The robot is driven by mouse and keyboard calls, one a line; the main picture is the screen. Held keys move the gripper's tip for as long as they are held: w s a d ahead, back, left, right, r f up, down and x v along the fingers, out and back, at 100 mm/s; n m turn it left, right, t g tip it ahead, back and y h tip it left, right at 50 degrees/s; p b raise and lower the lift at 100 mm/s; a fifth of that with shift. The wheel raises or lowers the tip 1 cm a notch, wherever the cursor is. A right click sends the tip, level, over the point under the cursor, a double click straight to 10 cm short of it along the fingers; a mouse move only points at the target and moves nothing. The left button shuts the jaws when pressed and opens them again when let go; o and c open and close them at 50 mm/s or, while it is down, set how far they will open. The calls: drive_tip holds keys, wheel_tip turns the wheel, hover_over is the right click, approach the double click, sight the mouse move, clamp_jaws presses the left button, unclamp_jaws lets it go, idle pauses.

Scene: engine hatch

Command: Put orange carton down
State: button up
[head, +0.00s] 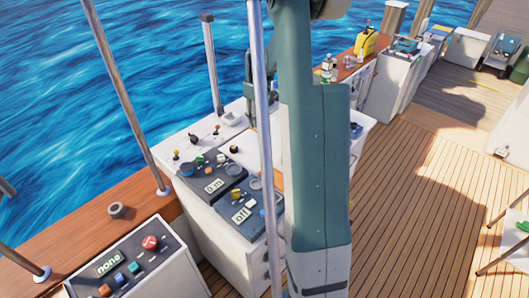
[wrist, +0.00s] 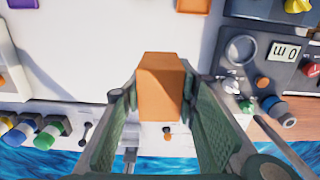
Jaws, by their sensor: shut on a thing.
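The orange carton (wrist: 160,80) is upright in the middle of the wrist view, between the two green-padded fingers of my gripper (wrist: 157,100). My gripper is shut on it. Behind the carton lies a white top surface (wrist: 105,50); I cannot tell whether the carton touches it or hangs above it. In the head view my arm's large teal link covers the middle, and the carton cannot be made out with certainty.
A control panel with a dial and display (wrist: 285,50) stands right of the carton. Colored knobs (wrist: 45,132) line the lower left edge. An orange piece (wrist: 193,5) and a purple piece (wrist: 22,3) show at the top. White surface left of the carton is clear.

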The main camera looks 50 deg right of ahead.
sight(265, 128)
drive_tip(key=f, duration=0.1)
drive_tip(key=s+d+f, duration=0.1)
drive_tip(key=d+f, duration=0.1)
drive_tip(key=shift+s+d+f, duration=0.2)
drive_tip(key=shift+s+f, duration=0.15)
drive_tip(key=shift+s, duration=0.05)
drive_tip(key=shift+f, duration=0.65)
drive_tip(key=shift+f, duration=3.1)
drive_tip(key=shift+f, duration=0.1)
drive_tip(key=shift+f+p, duration=0.35)
drive_tip(key=shift+f, duration=1.45)
drive_tip(key=shift+f, duration=0.2)
